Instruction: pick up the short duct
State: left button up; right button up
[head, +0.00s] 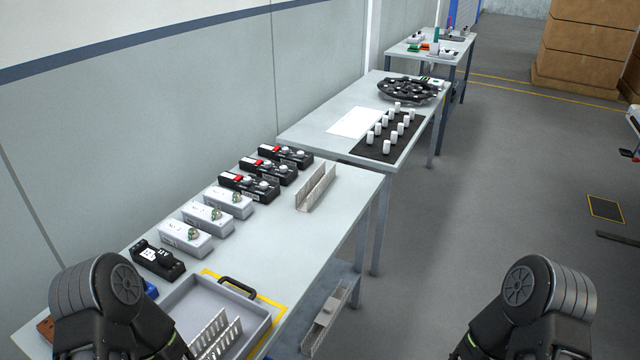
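Several slotted, U-shaped grey ducts are in the head view. One duct (316,187) lies on the near table (325,235), close to its far right part. Another duct (218,336) lies in the grey tray (190,303) at the table's near end, partly cut off by the picture's bottom edge. A further duct (326,318) is on the lower shelf under the table. I cannot tell for sure which is the short duct. Only dark upper parts of my two arms show, at the lower left and lower right. Both grippers are out of view.
The tray has a black handle (238,286) and sits on a yellow-bordered area. Red-and-black devices (268,170), white boxes (208,217) and a black block (158,260) line the table's wall side. A second table (310,130) stands behind.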

aim_at(323, 179)
jog(key=i+l, duration=0.5)
jog(key=l, duration=0.25)
jog(key=i+l+u, duration=0.1)
jog(key=i+l, duration=0.4)
jog(key=l, duration=0.25)
jog(key=i+l+u, duration=0.1)
jog(key=i+l, duration=0.4)
jog(key=l, duration=0.25)
